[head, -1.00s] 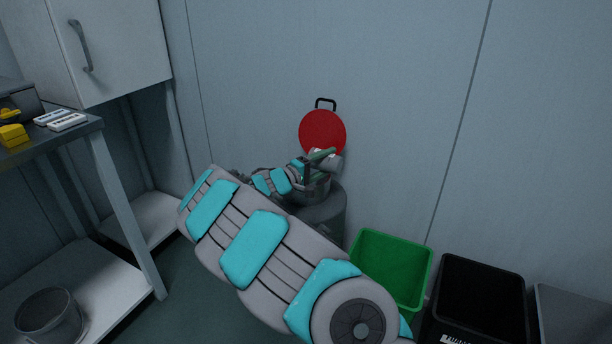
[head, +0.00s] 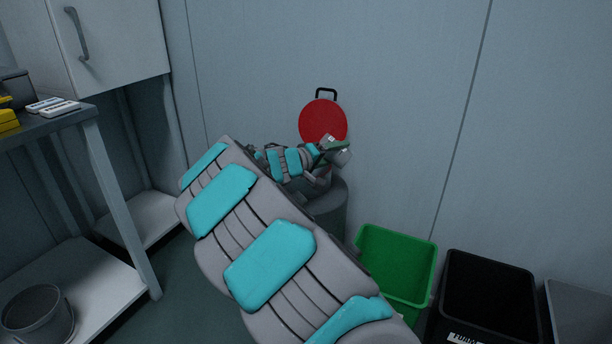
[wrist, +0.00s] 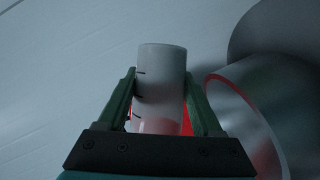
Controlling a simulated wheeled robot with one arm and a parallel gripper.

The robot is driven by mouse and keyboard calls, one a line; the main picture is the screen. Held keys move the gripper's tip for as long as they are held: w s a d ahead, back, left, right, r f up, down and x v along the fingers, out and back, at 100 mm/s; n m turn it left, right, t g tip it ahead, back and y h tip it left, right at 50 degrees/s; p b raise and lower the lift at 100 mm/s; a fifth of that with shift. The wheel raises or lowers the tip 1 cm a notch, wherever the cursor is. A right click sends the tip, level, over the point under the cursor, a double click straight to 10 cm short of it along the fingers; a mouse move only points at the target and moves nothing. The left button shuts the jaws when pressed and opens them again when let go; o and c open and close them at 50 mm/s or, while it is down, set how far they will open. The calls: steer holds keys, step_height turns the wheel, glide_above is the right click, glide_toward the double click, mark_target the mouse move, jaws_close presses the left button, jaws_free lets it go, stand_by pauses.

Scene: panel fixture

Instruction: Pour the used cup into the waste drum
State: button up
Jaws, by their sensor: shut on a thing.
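The waste drum (head: 332,212) is a grey cylinder standing against the back wall. Its round red lid (head: 322,119) stands raised behind it, with a black handle on top. My gripper (head: 333,149) is over the drum's top and shut on a pale grey cup (head: 341,157). In the wrist view the cup (wrist: 161,80) sits between the two green fingers, with small dark marks and a reddish tint low on its side. The drum's rim (wrist: 243,112) shows to the right of the cup, apart from it in that picture. The cup's contents are hidden. My arm covers part of the drum.
A green bin (head: 398,268), a black labelled bin (head: 488,294) and a grey bin (head: 582,312) stand to the right of the drum. A bench (head: 65,122) with small items is at left, with a bucket (head: 38,316) on its lower shelf. Wall behind is close.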

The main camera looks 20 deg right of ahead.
mark_target(343, 166)
steer(key=f+m+b, duration=0.1)
steer(key=b, duration=0.2)
steer(key=shift+f, duration=0.15)
steer(key=m+y+b, duration=0.1)
steer(key=b, duration=0.2)
steer(key=shift+r+t, duration=0.3)
steer(key=shift+t, duration=0.1)
steer(key=f+m+b, duration=0.1)
steer(key=b, duration=0.3)
steer(key=shift+s+d+m+y, duration=0.1)
steer(key=shift+m+y, duration=0.2)
steer(key=shift+y, duration=0.1)
steer(key=shift+s+d+m+b, duration=0.25)
steer(key=shift+s+m+b, duration=0.15)
steer(key=shift+b, duration=0.6)
steer(key=shift+s+d+m+t+y, duration=0.2)
steer(key=shift+m+t+y, duration=0.1)
steer(key=shift+t+y, duration=0.1)
steer(key=shift+s+d+f+m+t+y, duration=0.6)
steer(key=shift+s+f+m, duration=0.1)
steer(key=shift+m, duration=0.4)
steer(key=f, duration=0.1)
steer(key=f+m, duration=0.1)
steer(key=f, duration=0.1)
steer(key=shift+s+d+f+t, duration=0.2)
steer(key=shift+s+f+t, duration=0.1)
steer(key=shift+f+t, duration=0.1)
